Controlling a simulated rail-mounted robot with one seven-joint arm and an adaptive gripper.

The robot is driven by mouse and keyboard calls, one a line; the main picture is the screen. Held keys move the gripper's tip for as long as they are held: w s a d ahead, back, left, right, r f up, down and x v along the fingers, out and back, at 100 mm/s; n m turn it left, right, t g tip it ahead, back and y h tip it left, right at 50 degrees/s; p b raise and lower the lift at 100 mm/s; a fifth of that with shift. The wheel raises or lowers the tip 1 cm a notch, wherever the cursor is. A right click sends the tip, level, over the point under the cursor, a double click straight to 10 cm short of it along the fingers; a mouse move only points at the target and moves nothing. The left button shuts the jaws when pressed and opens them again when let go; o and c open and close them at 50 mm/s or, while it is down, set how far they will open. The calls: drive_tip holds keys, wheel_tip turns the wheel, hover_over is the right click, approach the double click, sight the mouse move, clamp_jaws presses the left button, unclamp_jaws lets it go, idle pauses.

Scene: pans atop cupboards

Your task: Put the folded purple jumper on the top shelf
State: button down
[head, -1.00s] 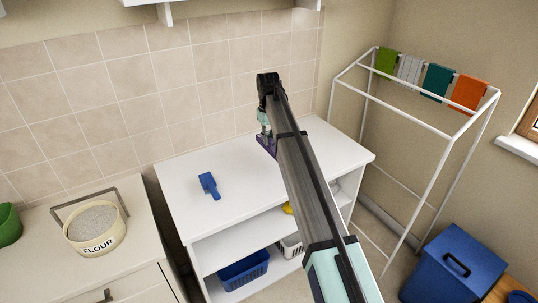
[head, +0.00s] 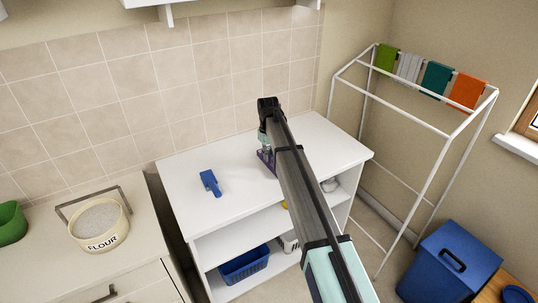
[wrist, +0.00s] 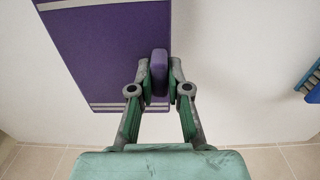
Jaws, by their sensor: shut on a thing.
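The folded purple jumper (wrist: 105,45) has pale stripes near its ends and lies flat over the white top of the shelf unit in the wrist view. In the head view only a small purple part (head: 265,157) shows beside my arm, which hides the rest. My gripper (wrist: 160,78) is shut on a raised purple part at the jumper's right edge. In the head view my gripper (head: 266,148) is low over the back of the white shelf unit (head: 235,200). I cannot tell whether the jumper touches the surface.
A blue brush-like object (head: 210,183) lies left on the unit's top. A blue basket (head: 244,265) sits on a lower shelf. A drying rack (head: 440,130) with cloths stands right, and a flour tub (head: 100,226) left. White wall shelving (head: 145,3) shows at the top edge.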

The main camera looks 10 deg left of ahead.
drive_tip(key=shift+f, duration=0.2)
drive_tip(key=c, duration=1.1)
unclamp_jaws()
drive_tip(key=shift+c, duration=0.2)
drive_tip(key=shift+r, duration=0.15)
wheel_tip(320, 180, up, 11)
drive_tip(key=b, duration=0.3)
drive_tip(key=shift+o, duration=0.5)
drive_tip(key=shift+r, duration=0.55)
